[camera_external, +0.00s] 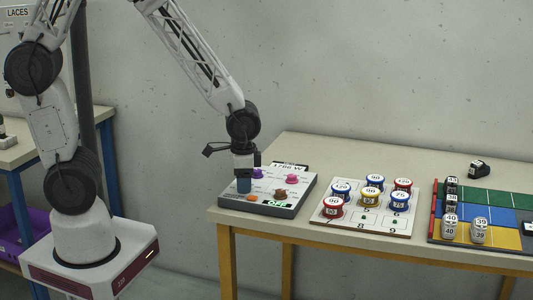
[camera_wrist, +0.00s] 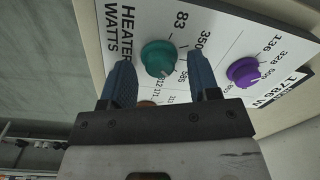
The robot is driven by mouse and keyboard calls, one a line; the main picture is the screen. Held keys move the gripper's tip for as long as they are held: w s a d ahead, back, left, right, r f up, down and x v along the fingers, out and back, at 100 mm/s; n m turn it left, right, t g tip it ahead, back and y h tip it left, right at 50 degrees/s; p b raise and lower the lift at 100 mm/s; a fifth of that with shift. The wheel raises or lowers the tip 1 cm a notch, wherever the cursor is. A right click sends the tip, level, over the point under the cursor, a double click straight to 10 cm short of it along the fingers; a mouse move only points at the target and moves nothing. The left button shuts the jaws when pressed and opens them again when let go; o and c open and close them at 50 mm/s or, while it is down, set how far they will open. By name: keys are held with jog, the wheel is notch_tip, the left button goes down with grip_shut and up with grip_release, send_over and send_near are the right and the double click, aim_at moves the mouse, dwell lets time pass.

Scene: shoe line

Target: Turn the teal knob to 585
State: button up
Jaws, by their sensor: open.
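The teal knob (camera_wrist: 158,58) stands on a white control panel (camera_wrist: 215,30), under the printed words HEATER WATTS, with a dial of numbers such as 83 and 350 around it. My gripper (camera_wrist: 160,66) is open, with one blue finger on each side of the teal knob and a visible gap to it. In the external view my gripper (camera_external: 244,186) points down over the left part of the panel and hides the teal knob. The knob's pointer setting is hard to read.
A purple knob (camera_wrist: 243,72) sits beside the teal one. A board with several numbered spools (camera_external: 331,228) and a coloured mat (camera_external: 505,240) lie to the right.

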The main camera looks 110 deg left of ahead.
jog(key=shift+r, duration=0.15)
jog(key=shift+d+r, duration=0.15)
jog(key=shift+r, duration=3.6)
jog(key=shift+w+d+r, duration=0.1)
jog(key=shift+d+r, duration=0.2)
jog(key=shift+d, duration=0.1)
jog(key=s+d+r+m+t, duration=0.1)
jog(key=s+d+r, duration=0.5)
jog(key=d, duration=0.6)
jog(key=s+d+r+m+t, duration=0.1)
jog(key=s+d+r+m, duration=0.2)
jog(key=s+d+r, duration=0.3)
jog(key=d+r, duration=0.5)
jog(key=shift+d+m+t+h, duration=0.35)
jog(key=shift+m+t+h, duration=0.05)
jog(key=shift+w, duration=0.1)
